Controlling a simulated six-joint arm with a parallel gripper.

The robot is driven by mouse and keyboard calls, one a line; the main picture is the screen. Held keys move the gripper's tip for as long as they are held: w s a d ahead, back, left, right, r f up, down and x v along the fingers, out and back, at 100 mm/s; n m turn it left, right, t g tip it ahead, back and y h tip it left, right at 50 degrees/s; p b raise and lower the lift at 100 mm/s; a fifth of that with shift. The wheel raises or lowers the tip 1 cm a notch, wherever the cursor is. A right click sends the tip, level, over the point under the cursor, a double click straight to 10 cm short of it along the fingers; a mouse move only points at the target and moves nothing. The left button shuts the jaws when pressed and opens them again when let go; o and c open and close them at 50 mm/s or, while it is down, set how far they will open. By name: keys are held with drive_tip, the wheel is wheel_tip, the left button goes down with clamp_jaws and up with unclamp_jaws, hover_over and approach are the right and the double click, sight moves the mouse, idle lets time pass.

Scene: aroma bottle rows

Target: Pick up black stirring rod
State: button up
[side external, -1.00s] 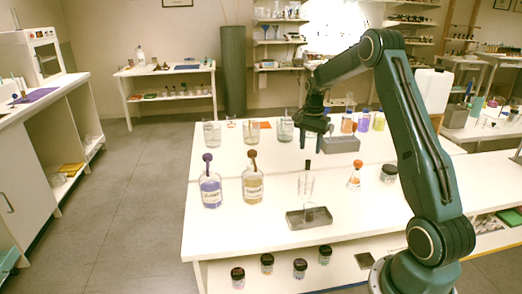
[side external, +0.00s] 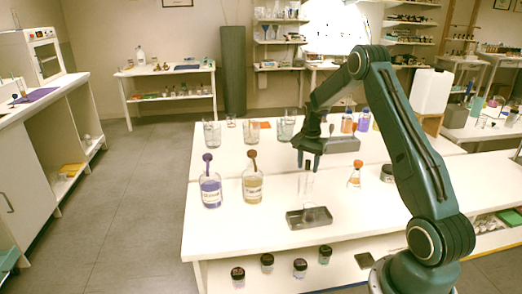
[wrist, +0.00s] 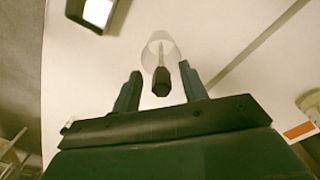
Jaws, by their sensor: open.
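The black stirring rod (wrist: 161,82) stands in a clear glass beaker (side external: 306,188) on the white table. In the wrist view its dark top end lies between my two fingertips, with the thin shaft running down into the glass. In the side view the rod's top (side external: 307,165) is just below my gripper (side external: 308,160). My gripper is open and points down, its fingers on either side of the rod's top without visible contact. The wrist view also shows my gripper (wrist: 161,90).
A grey metal tray (side external: 295,222) sits in front of the beaker. A purple bottle (side external: 211,190) and a yellowish bottle (side external: 253,185) stand to the left. An orange-topped flask (side external: 355,177) and a dark-lidded jar (side external: 387,173) stand to the right. Glass beakers (side external: 212,134) are behind.

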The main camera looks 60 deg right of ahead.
sight(307, 169)
drive_tip(key=shift+f, duration=1.6)
drive_tip(key=c, duration=0.9)
